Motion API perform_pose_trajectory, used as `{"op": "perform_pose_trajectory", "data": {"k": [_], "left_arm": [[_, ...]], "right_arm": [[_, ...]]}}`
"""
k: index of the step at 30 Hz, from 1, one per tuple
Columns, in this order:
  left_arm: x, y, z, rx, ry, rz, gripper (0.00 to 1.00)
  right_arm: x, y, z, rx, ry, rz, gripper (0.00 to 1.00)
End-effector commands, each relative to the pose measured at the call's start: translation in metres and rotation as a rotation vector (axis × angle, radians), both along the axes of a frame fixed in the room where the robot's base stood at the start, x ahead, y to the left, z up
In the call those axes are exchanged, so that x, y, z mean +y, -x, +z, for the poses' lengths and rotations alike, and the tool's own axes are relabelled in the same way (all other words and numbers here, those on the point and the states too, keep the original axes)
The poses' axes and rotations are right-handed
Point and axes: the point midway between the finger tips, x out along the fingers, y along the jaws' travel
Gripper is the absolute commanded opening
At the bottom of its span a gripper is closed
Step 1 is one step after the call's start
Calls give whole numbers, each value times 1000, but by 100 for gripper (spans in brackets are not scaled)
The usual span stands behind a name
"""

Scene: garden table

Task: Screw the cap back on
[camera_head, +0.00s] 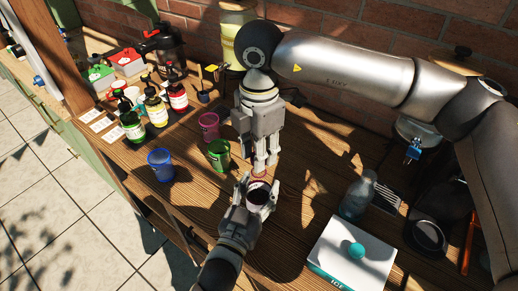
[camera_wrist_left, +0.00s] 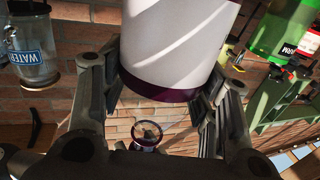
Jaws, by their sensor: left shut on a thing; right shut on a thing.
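A white container with a purple band (camera_wrist_left: 180,45) stands between the fingers of my left gripper (camera_wrist_left: 160,100), which is shut on it. In the head view the container's dark, round top (camera_head: 259,193) faces up, between the fingertips of my left gripper (camera_head: 258,197). My right gripper (camera_head: 262,164) points down from above, just beyond the container. It is shut on a small reddish-brown thing (camera_head: 259,172), which looks like the cap but is mostly hidden by the fingers. The cap and the container appear apart; their height difference is hard to tell.
A blue cup (camera_head: 161,164), a green cup (camera_head: 219,154) and a pink cup (camera_head: 209,126) stand left of the grippers. Several bottles stand behind them. A white ICE box (camera_head: 350,255) and a clear bottle (camera_head: 358,194) stand to the right. A brick wall bounds the back.

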Motion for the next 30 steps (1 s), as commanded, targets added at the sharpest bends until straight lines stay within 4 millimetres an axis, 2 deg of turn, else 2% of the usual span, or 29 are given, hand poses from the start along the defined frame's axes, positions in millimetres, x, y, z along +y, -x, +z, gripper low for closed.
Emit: {"op": "perform_pose_trajectory", "data": {"k": [9,30], "left_arm": [[0,0,1,-2,1,0,13],[0,0,1,-2,1,0,13]], "right_arm": [[0,0,-16,1,1,0,22],[0,0,-20,1,1,0,22]]}}
